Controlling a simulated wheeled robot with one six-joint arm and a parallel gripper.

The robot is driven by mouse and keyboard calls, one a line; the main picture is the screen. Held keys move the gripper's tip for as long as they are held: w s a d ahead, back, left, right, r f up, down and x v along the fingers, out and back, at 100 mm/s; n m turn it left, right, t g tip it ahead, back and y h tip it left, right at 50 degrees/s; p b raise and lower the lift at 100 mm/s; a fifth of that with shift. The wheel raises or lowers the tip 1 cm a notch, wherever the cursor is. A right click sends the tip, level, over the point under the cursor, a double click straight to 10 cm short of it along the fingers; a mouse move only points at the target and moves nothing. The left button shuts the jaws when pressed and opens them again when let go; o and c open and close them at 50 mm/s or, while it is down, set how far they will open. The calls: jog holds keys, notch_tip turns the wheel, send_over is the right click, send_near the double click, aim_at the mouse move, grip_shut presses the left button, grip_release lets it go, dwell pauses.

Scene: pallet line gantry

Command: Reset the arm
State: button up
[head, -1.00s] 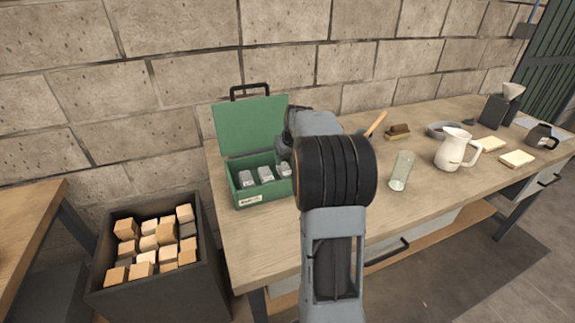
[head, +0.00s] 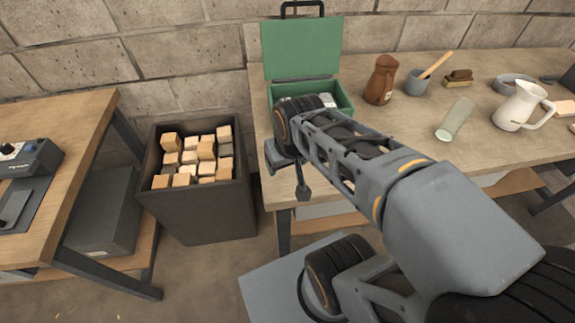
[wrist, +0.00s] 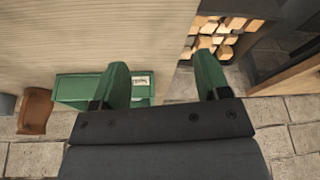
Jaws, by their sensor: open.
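My arm reaches from the lower right toward the table in the head view, its far end in front of the green box (head: 347,100). My gripper (wrist: 163,68) shows in the wrist view with its two green fingers spread wide and nothing between them. The green box also shows in the wrist view (wrist: 72,88), partly hidden behind the left finger. In the head view its lid stands open, and my arm hides much of its inside and front.
A dark bin (head: 205,208) of wooden blocks stands left of the wooden table (head: 400,130). A brown jug (head: 381,80), a grey cup (head: 417,83), a clear glass (head: 455,119) and a white pitcher (head: 520,108) stand on the table. Another table (head: 60,120) is at left.

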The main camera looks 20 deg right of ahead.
jog(key=shift+s+a+f, duration=0.2)
jog(key=shift+s+f, duration=0.25)
jog(key=shift+s, duration=0.2)
jog(key=shift+r, duration=0.15)
notch_tip(320, 180, up, 3)
jog(key=p, duration=0.2)
jog(key=shift+p, duration=0.35)
jog(key=shift+c, duration=0.4)
